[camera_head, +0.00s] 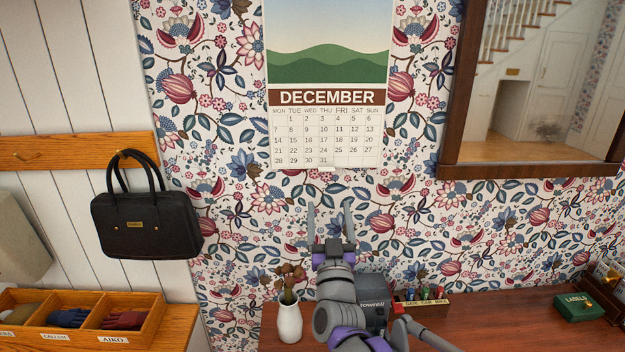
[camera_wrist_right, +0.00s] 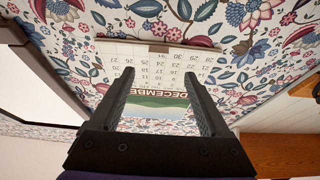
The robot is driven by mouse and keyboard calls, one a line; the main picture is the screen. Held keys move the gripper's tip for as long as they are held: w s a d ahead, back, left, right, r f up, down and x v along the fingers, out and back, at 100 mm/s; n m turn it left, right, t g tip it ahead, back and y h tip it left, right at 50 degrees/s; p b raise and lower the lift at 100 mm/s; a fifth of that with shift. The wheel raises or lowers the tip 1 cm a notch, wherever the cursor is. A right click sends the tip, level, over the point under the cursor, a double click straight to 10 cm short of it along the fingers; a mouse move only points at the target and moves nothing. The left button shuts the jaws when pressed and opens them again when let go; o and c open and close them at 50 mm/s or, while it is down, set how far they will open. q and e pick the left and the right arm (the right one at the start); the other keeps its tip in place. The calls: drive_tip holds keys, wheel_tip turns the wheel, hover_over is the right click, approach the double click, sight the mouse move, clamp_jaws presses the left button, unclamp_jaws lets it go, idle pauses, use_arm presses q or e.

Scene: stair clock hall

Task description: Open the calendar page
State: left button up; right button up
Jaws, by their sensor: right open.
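The calendar (camera_head: 325,152) hangs on the flowered wall and shows a December page under a picture of green hills. A small pale tab (camera_head: 327,167) sticks out at the middle of its bottom edge. My right gripper (camera_head: 329,207) is below the calendar in the head view, fingers pointing up, open and empty. In the right wrist view the calendar (camera_wrist_right: 115,50) appears upside down, with its bottom edge beyond the open fingertips (camera_wrist_right: 159,73). The fingers seem apart from the page, and the gap is hard to judge. My left gripper is not in view.
A white vase (camera_head: 289,322) with dried flowers stands on the wooden table (camera_head: 510,318) below. A green box (camera_head: 578,307) is at right. A black handbag (camera_head: 145,222) hangs at left above a wooden glove tray (camera_head: 140,338). A wood-framed mirror or opening (camera_head: 530,171) is right of the calendar.

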drive_tip(key=p+x, duration=0.2)
drive_tip(key=x, duration=0.8)
drive_tip(key=shift+w+d, duration=0.15)
drive_tip(key=shift+w, duration=0.1)
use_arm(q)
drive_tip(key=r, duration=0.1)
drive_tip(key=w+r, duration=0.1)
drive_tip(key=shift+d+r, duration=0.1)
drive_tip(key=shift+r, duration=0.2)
use_arm(e)
drive_tip(key=shift+c, duration=0.3)
clamp_jaws()
